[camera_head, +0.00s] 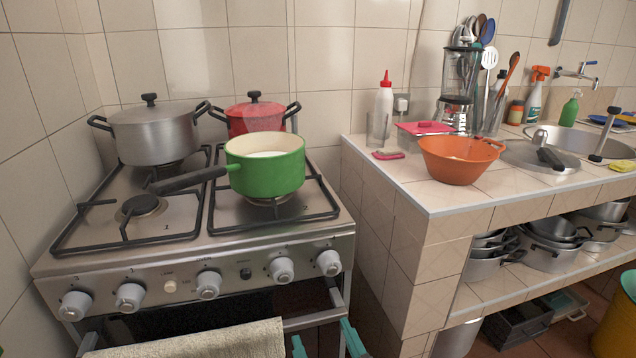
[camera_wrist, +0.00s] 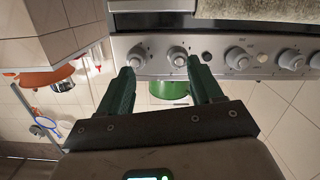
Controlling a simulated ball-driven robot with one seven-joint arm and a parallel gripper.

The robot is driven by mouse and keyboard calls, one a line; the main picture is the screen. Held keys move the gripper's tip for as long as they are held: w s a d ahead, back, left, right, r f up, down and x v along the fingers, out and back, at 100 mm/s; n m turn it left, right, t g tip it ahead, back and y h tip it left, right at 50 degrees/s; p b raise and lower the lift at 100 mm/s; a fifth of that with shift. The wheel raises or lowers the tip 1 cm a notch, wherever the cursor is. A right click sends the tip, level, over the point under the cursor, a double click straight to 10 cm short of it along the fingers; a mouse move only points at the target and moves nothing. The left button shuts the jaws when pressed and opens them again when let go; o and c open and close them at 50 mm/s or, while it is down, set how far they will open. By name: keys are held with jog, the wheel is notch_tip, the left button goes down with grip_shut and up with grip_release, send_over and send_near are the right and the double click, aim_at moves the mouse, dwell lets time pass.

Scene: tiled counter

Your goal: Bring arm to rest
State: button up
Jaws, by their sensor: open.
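My gripper (camera_head: 325,346) shows at the bottom edge of the head view, low in front of the stove. In the wrist view my gripper (camera_wrist: 161,70) has its two dark green fingers wide apart. Nothing is between the fingertips; the stove's front panel (camera_wrist: 225,55) and knobs lie beyond them. The rest of my arm is out of the head view.
The stove (camera_head: 190,265) carries a green pot (camera_head: 270,175), a grey pot (camera_head: 155,135) and a red pot (camera_head: 255,118). A towel (camera_head: 200,342) hangs in front, left of the fingers. The tiled counter (camera_head: 400,190) stands to the right, with an orange bowl (camera_head: 458,165) near its edge.

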jog(key=s+d+f+m+g+h, duration=0.2)
jog(key=s+d+f+g+h, duration=0.1)
jog(key=d+f, duration=0.5)
jog(key=s+d+f+m+g+h, duration=0.1)
jog(key=s+d+f+g+h, duration=0.15)
jog(key=d+f, duration=0.5)
jog(key=s+d+f+m+g, duration=0.1)
jog(key=s+d+f+g, duration=0.45)
jog(key=s, duration=0.45)
jog(key=s+d+f+m+g, duration=0.2)
jog(key=s+d+f+g, duration=0.3)
jog(key=s, duration=0.5)
notch_tip(320, 180, up, 16)
jog(key=t+p, duration=0.1)
jog(key=p, duration=1.5)
jog(key=shift+w+d+r+y, duration=0.15)
jog(key=shift+w+d+y, duration=0.05)
jog(key=shift+d+y, duration=0.15)
